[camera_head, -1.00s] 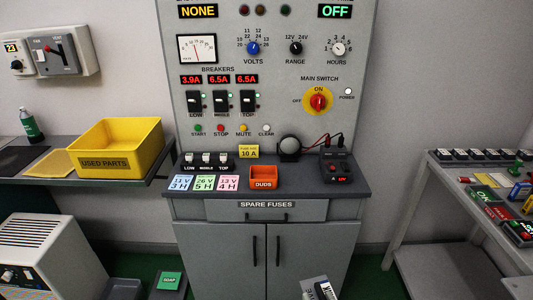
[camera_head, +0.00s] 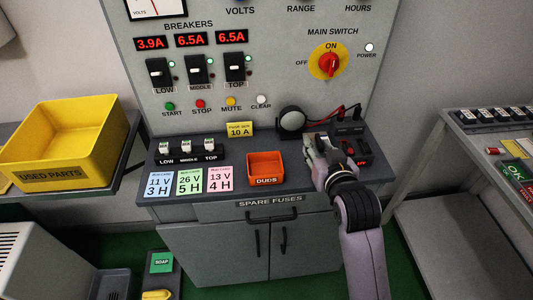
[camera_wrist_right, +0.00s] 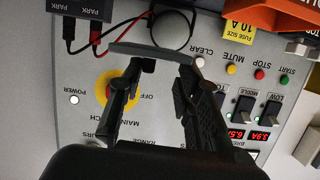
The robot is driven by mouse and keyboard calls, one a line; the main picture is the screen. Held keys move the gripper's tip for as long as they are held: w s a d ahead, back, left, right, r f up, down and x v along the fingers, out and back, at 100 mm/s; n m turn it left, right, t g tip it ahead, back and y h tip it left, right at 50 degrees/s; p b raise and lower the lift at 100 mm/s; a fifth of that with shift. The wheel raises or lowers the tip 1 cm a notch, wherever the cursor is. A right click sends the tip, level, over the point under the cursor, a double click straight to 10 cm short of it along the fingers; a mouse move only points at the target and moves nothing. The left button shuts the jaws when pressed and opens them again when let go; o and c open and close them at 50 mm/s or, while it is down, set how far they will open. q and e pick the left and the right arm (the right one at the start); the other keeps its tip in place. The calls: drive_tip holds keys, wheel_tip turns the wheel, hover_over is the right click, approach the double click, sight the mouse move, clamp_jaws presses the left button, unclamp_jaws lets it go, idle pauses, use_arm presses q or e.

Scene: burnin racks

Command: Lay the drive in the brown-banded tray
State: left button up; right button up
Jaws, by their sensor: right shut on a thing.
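My right gripper (camera_head: 318,150) reaches over the right part of the grey counter, beside a round black lens on a stand (camera_head: 292,119). In the right wrist view its two fingers (camera_wrist_right: 157,75) are closed on a thin, curved-edged dark grey thing (camera_wrist_right: 155,52). I see this thing nearly edge-on and cannot tell whether it is the drive. I cannot make out a brown-banded tray in these frames. My left gripper is not in view.
An orange DUDS bin (camera_head: 266,168) and several coloured cards (camera_head: 190,181) lie on the counter. The control panel (camera_head: 215,110) rises behind. A yellow USED PARTS bin (camera_head: 62,145) stands left. A side table (camera_head: 460,150) with OK and red mats stands right.

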wheel_tip(320, 180, up, 6)
hover_over(303, 162)
drive_tip(key=s, duration=0.3)
drive_tip(key=shift+d+f, duration=0.2)
drive_tip(key=shift+d, duration=0.05)
drive_tip(key=w+r, duration=0.3)
drive_tip(key=r, duration=0.1)
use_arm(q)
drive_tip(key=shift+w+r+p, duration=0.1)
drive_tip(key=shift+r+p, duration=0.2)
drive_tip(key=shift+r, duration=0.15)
use_arm(e)
drive_tip(key=f, duration=1.9)
drive_tip(key=shift+w+a+f, duration=0.1)
drive_tip(key=shift+a+f, duration=0.1)
drive_tip(key=shift+f, duration=0.2)
drive_tip(key=o, duration=1.2)
drive_tip(key=shift+f, duration=0.1)
